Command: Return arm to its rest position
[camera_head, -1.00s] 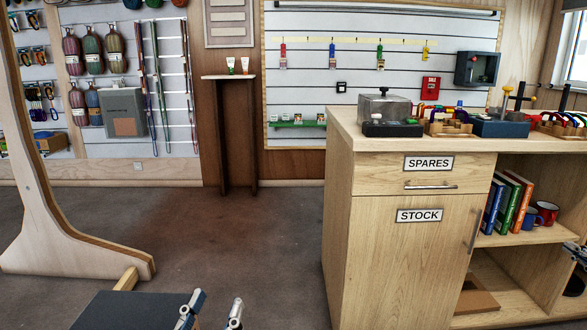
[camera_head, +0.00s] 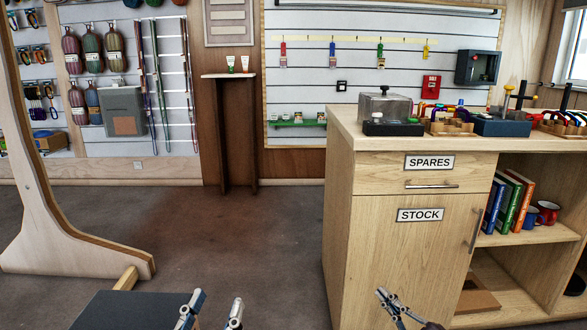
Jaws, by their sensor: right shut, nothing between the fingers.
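My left gripper (camera_head: 217,300) shows at the bottom edge, left of centre. Its two fingertips stand apart with nothing between them. My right gripper (camera_head: 387,297) is at the bottom, right of centre, in front of the STOCK door (camera_head: 408,260) of the wooden cabinet (camera_head: 340,200). Its fingers are together and hold nothing. Most of both arms is below the picture.
The cabinet has a SPARES drawer (camera_head: 425,172) and open shelves with books (camera_head: 510,205) and mugs (camera_head: 545,212). Climbing gear lies on its top. A wooden upright (camera_head: 40,210) stands at the left. The floor (camera_head: 230,235) between is clear.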

